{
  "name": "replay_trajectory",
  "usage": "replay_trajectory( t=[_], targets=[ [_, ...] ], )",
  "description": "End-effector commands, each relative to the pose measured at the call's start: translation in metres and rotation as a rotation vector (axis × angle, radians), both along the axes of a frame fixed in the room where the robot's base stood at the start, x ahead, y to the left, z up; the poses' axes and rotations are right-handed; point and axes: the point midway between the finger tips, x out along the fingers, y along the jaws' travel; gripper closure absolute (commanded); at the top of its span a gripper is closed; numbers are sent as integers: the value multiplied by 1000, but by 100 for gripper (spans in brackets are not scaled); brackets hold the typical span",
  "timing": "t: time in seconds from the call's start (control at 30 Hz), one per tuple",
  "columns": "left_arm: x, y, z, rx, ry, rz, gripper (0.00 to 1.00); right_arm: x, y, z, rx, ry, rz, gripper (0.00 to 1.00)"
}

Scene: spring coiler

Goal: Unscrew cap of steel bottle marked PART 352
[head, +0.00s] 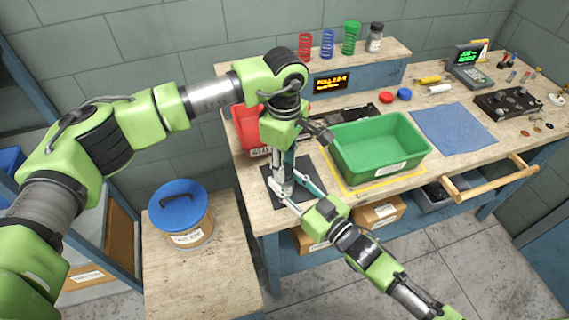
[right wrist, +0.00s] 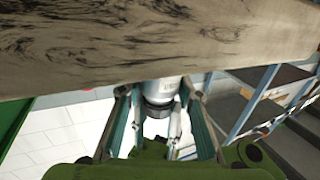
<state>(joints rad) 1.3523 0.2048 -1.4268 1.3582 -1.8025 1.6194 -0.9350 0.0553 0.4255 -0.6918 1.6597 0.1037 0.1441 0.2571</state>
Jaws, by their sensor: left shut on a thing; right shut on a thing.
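The steel bottle (head: 285,186) stands upright over a dark mat (head: 270,178) near the left front of the workbench. Its mark is too small to read. My left gripper (head: 284,165) points down from above and is shut on the bottle's top; the fingers hide the cap. My right gripper (head: 290,195) comes in from the front and is shut around the bottle's body, below the left one. In the right wrist view the silver bottle (right wrist: 162,89), with a dark end, sits between the right gripper's fingers (right wrist: 160,108).
A green bin (head: 375,150) is just right of the grippers, and a red bin (head: 247,135) is behind left. An open drawer (head: 490,178) juts from the bench front. A blue-lidded tub (head: 181,210) stands on a lower table. A blue cloth (head: 450,130) lies clear at right.

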Motion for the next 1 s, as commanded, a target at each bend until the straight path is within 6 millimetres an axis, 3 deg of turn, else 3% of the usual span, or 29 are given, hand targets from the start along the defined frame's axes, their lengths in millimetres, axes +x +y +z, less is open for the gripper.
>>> replay_trajectory(
  t=[1.0],
  targets=[
    [1, -1, 1, -4, 1, 1782, 97, -1, 0, -2, -3, 3, 1, 100]
  ],
)
